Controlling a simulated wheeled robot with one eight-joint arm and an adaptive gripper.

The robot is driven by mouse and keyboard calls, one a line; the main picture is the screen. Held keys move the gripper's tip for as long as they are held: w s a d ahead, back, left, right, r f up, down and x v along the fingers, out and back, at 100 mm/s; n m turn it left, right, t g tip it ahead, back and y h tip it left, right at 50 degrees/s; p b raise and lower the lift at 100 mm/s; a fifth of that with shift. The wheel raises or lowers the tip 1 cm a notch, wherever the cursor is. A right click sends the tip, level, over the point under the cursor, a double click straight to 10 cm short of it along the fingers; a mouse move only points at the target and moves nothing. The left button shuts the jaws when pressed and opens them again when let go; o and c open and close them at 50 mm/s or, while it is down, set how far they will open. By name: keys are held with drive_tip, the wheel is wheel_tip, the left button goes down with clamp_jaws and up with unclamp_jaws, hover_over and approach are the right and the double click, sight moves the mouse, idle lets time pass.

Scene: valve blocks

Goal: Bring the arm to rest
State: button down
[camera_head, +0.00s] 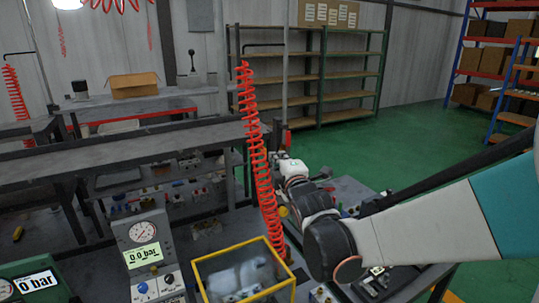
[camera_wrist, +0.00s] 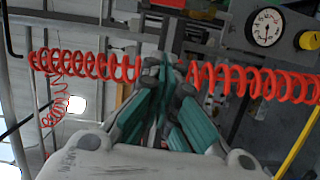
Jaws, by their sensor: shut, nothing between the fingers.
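My gripper (camera_wrist: 168,66) is in the middle of the wrist view, its green-and-grey fingers closed together with nothing between them. A red coiled hose (camera_wrist: 255,82) runs across that view and passes behind the fingertips; I cannot tell whether they touch it. In the head view my arm reaches in from the right, bends at a dark joint and ends in a white wrist part close to the right of the hanging red coiled hose (camera_head: 258,155). The fingers cannot be made out clearly there.
A yellow-framed clear box (camera_head: 243,270) stands below the arm, beside a gauge panel (camera_head: 145,250) reading 0.0 bar. Workbenches (camera_head: 130,148) fill the left. Shelves (camera_head: 350,82) stand at the back. Green floor (camera_head: 420,140) is open behind the arm.

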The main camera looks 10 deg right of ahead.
drive_tip(key=s+f+m+g+b, duration=0.3)
drive_tip(key=s+f+m, duration=0.3)
drive_tip(key=s, duration=0.4)
drive_tip(key=s+f+m+g+b, duration=0.3)
drive_tip(key=s+f, duration=0.5)
drive_tip(key=s, duration=0.3)
drive_tip(key=s+d+f+m+g+b, duration=0.1)
drive_tip(key=s+f+m+g+b, duration=0.3)
drive_tip(key=s+f+m, duration=0.3)
drive_tip(key=s+m, duration=0.1)
drive_tip(key=s, duration=0.2)
drive_tip(key=shift+s+m+g, duration=0.3)
drive_tip(key=shift+g, duration=0.1)
